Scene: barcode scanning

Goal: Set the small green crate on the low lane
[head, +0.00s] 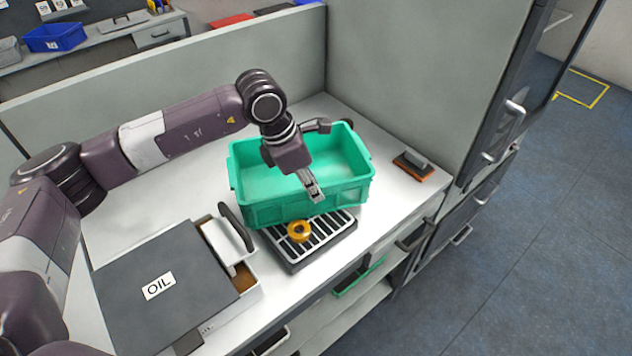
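A green crate (300,208) stands upright on the white worktop, its open top showing an empty-looking inside. My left gripper (322,162) is over the crate's opening, its two fingers spread wide apart, with nothing seen between them. One finger reaches down in front of the near wall and the other lies toward the far rim; I cannot tell whether either touches the crate. Another green edge (358,276) shows on the shelf under the worktop, mostly hidden. I cannot tell which part is the low lane. My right gripper is out of view.
A brush-like block (414,166) lies right. A grey panel (420,80) rises behind; the floor at right is clear.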

